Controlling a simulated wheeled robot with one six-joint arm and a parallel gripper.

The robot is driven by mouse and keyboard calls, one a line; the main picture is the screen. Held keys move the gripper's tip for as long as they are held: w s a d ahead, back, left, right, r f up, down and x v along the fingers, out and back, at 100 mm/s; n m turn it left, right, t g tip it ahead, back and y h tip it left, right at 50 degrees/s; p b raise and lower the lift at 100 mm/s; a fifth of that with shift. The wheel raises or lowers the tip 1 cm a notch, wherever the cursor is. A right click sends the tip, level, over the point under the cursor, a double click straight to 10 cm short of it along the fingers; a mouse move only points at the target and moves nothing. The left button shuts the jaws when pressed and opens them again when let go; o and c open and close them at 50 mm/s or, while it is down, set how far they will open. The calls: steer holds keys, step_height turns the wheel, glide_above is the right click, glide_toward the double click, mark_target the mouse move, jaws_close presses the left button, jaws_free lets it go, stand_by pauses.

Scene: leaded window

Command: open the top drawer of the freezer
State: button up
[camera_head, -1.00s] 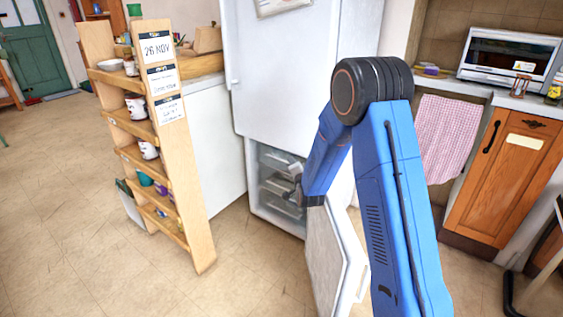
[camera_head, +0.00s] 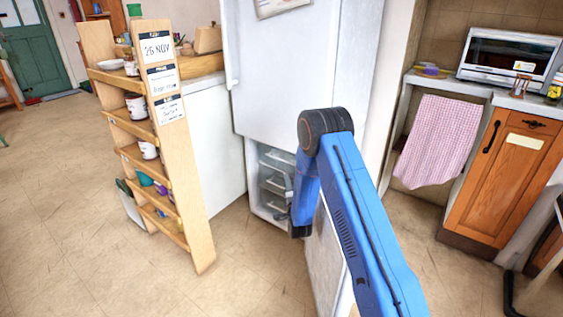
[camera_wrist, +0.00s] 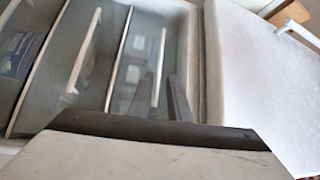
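The freezer (camera_head: 252,185) is the lower compartment of a white fridge, with its door (camera_head: 325,265) swung open. Inside are stacked clear-fronted drawers; the top drawer (camera_head: 278,160) appears pushed in. In the wrist view the drawers lie sideways, and the top drawer (camera_wrist: 142,75) is the rightmost, with a pale upright-looking handle (camera_wrist: 159,68). My gripper (camera_head: 286,200) is at the freezer opening, in front of the drawers. Its dark fingers (camera_wrist: 177,98) show beside the top drawer's handle, towards its right end. Whether they touch it, and their gap, is unclear. Nothing is visibly held.
The closed upper fridge door (camera_head: 285,80) is above the opening. A wooden shelf rack (camera_head: 190,200) with mugs stands left. A counter with a toaster oven (camera_head: 508,55), a hanging pink cloth (camera_head: 437,140) and an orange-brown cabinet (camera_head: 508,180) are right. Floor at front left is clear.

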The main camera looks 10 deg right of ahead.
mark_target(282, 160)
steer(key=w, duration=0.5)
steer(key=w+r, duration=0.1)
steer(key=w, duration=0.4)
steer(key=w+r, duration=0.1)
steer(key=w, duration=0.4)
steer(key=shift+w+r, duration=0.2)
steer(key=shift+w, duration=0.05)
jaws_close()
